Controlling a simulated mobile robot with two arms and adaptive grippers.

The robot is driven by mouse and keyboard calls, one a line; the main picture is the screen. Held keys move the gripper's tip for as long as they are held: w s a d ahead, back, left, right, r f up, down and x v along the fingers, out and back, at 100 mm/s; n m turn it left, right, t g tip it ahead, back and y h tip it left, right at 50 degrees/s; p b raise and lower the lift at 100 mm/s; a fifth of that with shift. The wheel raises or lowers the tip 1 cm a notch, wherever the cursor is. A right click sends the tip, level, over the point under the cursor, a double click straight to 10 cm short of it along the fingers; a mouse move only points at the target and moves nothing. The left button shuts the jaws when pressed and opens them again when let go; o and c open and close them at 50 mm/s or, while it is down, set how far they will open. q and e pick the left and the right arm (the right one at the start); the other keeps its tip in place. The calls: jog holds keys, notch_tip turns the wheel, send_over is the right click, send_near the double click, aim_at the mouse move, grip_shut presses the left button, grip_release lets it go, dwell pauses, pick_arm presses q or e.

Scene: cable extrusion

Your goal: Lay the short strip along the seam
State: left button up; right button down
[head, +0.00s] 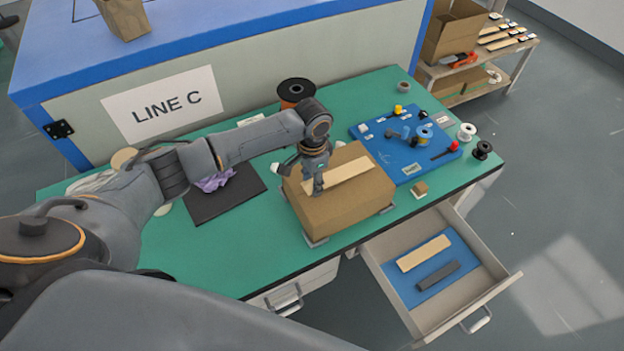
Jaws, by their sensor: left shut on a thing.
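A closed brown cardboard box (345,212) stands on the green table. A pale, flat strip (350,172) lies lengthwise over the middle of its top, where the seam would run; the seam itself is hidden. My left gripper (317,189) points down at the left end of this strip and is shut on it. I cannot tell whether the strip is pressed flat against the box. Another pale strip (424,253) lies in the open drawer, beside a dark grey bar (437,275). My right gripper is not in view.
The open drawer (393,297) juts out at the front right. A blue board (404,168) with small parts and spools lies right of the box. A black mat (224,204) with a purple cloth (216,181) lies left. A dark spool (296,91) stands behind.

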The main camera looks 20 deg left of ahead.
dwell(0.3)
pick_arm(q)
jog(key=shift+f, duration=0.35)
jog(key=shift+f, duration=0.15)
jog(key=o, duration=0.8)
notch_tip(320, 180, up, 12)
jog(key=shift+f, duration=0.1)
jog(key=shift+d, duration=0.1)
dwell(0.8)
